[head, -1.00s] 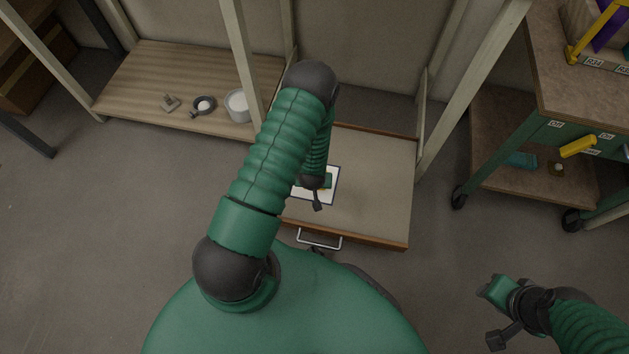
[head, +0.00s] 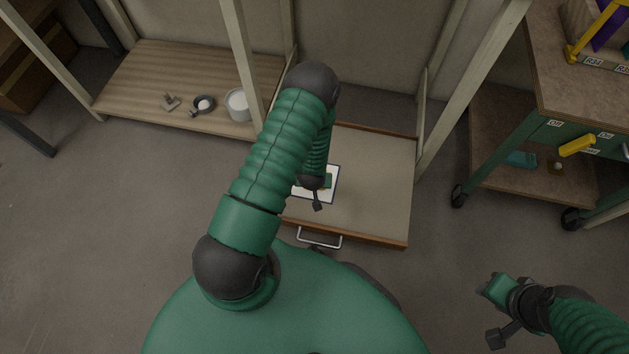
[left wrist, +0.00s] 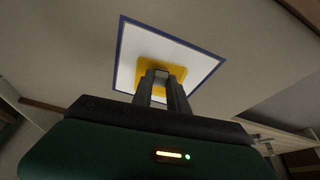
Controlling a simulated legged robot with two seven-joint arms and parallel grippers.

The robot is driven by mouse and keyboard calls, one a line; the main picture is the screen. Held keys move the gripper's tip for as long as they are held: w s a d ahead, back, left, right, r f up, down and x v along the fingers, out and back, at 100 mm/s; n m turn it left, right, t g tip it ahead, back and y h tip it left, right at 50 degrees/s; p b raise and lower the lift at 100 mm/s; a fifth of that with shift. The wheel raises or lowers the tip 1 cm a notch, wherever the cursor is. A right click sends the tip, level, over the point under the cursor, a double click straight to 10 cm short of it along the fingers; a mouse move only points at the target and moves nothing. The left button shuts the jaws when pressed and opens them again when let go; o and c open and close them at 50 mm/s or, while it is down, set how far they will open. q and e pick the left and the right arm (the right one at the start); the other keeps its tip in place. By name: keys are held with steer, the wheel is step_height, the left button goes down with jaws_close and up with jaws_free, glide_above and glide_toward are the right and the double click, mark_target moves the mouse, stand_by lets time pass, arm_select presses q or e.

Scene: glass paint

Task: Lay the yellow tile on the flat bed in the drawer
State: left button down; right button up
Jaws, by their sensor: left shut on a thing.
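The yellow tile (left wrist: 150,72) shows in the left wrist view between the fingertips of my left gripper (left wrist: 161,76), which is shut on it. The tile is over a white panel with a dark blue border (left wrist: 207,66), lying in the open drawer (head: 375,185). I cannot tell whether the tile touches the panel. In the head view my left gripper (head: 322,184) is over the panel (head: 331,191), and my arm hides part of it and nearly all of the tile. My right gripper (head: 490,285) hangs over the floor at the lower right; its jaws are unclear.
The drawer's metal handle (head: 320,242) is at its front. A wooden shelf (head: 150,75) at the left bears a white pot (head: 238,105) and small grey items. A green cart (head: 540,130) stands at the right. The drawer's right side is clear.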

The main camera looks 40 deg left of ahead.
arm_select(q)
steer(key=shift+f, duration=0.35)
stand_by(0.6)
steer(key=c, duration=1.2)
jaws_free()
steer(key=shift+r, duration=0.1)
